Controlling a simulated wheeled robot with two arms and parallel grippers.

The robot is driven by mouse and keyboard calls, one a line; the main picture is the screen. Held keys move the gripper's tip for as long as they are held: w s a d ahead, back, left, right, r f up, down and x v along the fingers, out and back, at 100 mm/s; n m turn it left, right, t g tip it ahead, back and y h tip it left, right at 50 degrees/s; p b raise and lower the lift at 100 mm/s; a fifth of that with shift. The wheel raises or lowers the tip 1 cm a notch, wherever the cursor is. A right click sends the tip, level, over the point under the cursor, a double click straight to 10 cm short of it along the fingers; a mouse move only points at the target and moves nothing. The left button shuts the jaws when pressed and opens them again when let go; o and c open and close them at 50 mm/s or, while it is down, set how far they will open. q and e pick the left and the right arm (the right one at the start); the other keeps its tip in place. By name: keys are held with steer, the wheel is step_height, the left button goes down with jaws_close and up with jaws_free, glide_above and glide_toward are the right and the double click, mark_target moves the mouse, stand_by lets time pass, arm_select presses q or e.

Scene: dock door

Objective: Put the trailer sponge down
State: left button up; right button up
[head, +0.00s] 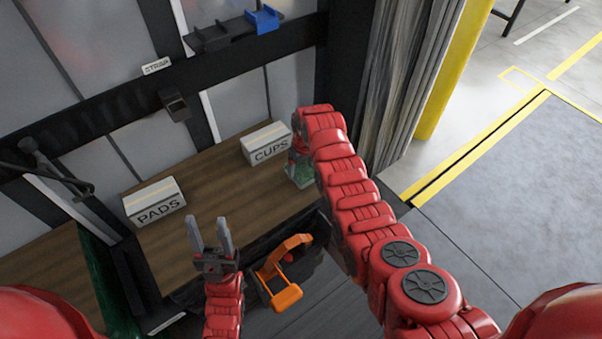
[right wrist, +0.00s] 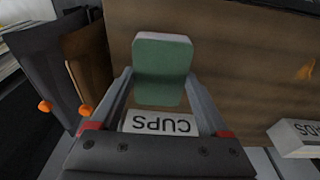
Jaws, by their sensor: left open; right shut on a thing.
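The trailer sponge (right wrist: 162,60), green with a pale edge, is between the fingers of my right gripper (right wrist: 160,85) in the right wrist view. My right gripper is shut on it. In the head view the sponge (head: 301,176) shows as a green patch below the right gripper, partly hidden by my arm, over the wooden shelf (head: 215,180) just right of the white CUPS box (head: 266,143). I cannot tell whether the sponge touches the shelf. My left gripper (head: 210,228) is open and empty, in front of the PADS box.
The white PADS box (head: 154,200) stands on the shelf at the left, with bare wood between it and the CUPS box. An orange handled thing (head: 283,285) is in front of the shelf. A grey curtain (head: 400,90) and yellow post (head: 452,70) stand at the right.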

mark_target(302, 171)
steer(key=shift+f, duration=0.4)
step_height(302, 171, down, 2)
steer(key=shift+s+f+p, duration=0.1)
steer(key=shift+f+p, duration=0.05)
steer(key=shift+p, duration=0.15)
steer(key=shift+f, duration=0.15)
